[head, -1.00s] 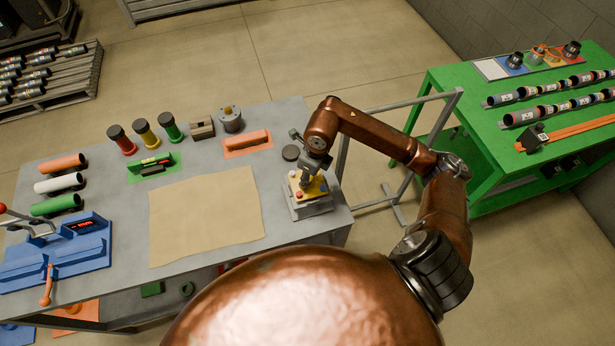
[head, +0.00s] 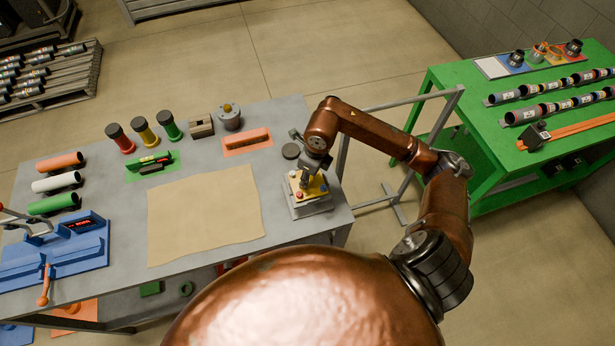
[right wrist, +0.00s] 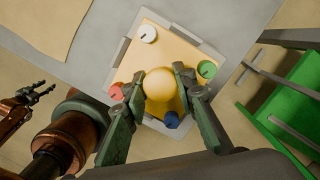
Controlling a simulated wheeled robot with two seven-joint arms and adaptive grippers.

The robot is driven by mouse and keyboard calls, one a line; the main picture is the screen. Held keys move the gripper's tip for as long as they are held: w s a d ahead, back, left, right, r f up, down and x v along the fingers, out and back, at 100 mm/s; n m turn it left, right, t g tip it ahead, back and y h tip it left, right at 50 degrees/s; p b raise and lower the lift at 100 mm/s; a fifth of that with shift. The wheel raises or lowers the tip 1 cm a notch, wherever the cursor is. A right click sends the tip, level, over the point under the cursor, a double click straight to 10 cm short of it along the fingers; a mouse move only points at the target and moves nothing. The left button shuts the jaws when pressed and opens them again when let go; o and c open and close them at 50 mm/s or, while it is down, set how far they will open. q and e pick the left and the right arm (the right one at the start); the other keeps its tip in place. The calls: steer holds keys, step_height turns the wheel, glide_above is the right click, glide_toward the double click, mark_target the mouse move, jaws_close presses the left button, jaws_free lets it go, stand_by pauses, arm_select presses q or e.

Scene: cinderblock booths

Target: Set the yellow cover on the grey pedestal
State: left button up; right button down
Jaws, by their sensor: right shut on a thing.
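The yellow cover (head: 312,188) is a square plate at the right end of the grey table, on or just above the grey pedestal (head: 310,210). I cannot tell if they touch. In the right wrist view the cover (right wrist: 190,63) lies within the pedestal's grey rim (right wrist: 219,58). It has white, red, green and blue caps at its corners and a round yellow knob (right wrist: 160,84). My right gripper (right wrist: 159,88) is shut on that knob from above. My left gripper (right wrist: 42,90) shows at the left of the right wrist view, fingers apart and empty.
A tan mat (head: 205,213) lies left of the pedestal. A blue fixture (head: 55,255) stands at the left. A green table (head: 480,150) stands to the right.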

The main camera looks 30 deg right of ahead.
stand_by(0.4)
steer(key=c, duration=1.5)
jaws_free()
steer(key=shift+f, duration=0.1)
step_height(320, 180, up, 12)
steer(key=s, duration=0.1)
steer(key=shift+s+d, duration=0.25)
steer(key=shift+d, duration=0.2)
steer(key=shift+f, duration=0.1)
